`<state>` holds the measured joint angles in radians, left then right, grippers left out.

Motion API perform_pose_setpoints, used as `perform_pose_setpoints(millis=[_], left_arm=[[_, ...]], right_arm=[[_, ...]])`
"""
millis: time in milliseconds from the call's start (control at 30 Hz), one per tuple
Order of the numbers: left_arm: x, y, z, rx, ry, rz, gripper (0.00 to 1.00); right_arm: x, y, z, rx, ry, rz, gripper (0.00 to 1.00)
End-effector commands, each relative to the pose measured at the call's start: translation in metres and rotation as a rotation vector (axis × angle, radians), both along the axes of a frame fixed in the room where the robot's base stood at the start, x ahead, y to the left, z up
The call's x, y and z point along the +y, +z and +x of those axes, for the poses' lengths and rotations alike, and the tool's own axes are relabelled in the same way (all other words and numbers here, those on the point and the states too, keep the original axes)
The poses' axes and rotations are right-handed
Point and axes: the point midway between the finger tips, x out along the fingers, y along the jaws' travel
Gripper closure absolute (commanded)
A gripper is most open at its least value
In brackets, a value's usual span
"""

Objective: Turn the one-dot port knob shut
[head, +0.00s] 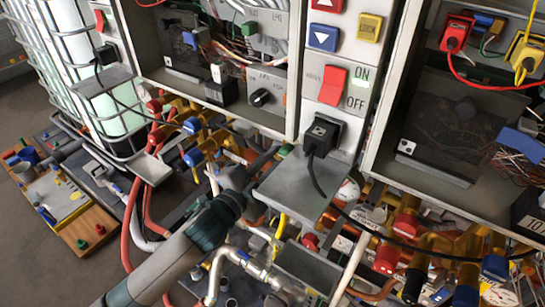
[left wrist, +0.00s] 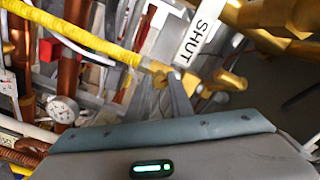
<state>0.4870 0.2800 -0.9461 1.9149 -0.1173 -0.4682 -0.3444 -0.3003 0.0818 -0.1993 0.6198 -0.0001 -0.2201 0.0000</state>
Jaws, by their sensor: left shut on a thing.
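My left gripper (left wrist: 174,90) reaches into the brass pipework and is shut on a small brass knob (left wrist: 160,77) at the end of a yellow-sleeved pipe. A white tag reading SHUT (left wrist: 199,38) stands right beside the fingers, with a brass valve body to its right. I cannot see any dot mark on the knob, and the fingers hide part of it. In the head view my left gripper (head: 238,182) is among the pipes below the open cabinets; the knob cannot be made out there. My right gripper is not in view.
A grey shelf (head: 290,192) juts out close right of the gripper, under a black plug (head: 321,135). Red hoses (head: 128,225) hang to the left. A pressure gauge (left wrist: 62,112) and copper pipes crowd the left wrist view. Little free room surrounds the gripper.

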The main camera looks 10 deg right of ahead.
Motion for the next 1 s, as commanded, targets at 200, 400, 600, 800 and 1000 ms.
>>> perform_pose_setpoints(millis=[200, 400, 600, 800, 1000], left_arm=[[0.000, 0.002, 0.000, -0.147, -0.001, 0.148, 1.00], [0.000, 0.002, 0.000, -0.280, -0.001, 0.283, 1.00], [0.000, 0.002, 0.000, -0.417, -0.001, 0.416, 1.00], [0.000, 0.003, 0.000, -0.544, -0.002, 0.542, 1.00], [0.000, 0.002, 0.000, -0.643, -0.002, 0.642, 1.00]], right_arm=[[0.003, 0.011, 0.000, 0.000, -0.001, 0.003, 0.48], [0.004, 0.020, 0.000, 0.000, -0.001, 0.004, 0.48], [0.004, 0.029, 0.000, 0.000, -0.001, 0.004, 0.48], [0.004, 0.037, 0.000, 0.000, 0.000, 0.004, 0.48], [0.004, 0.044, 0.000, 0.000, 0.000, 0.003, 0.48]])
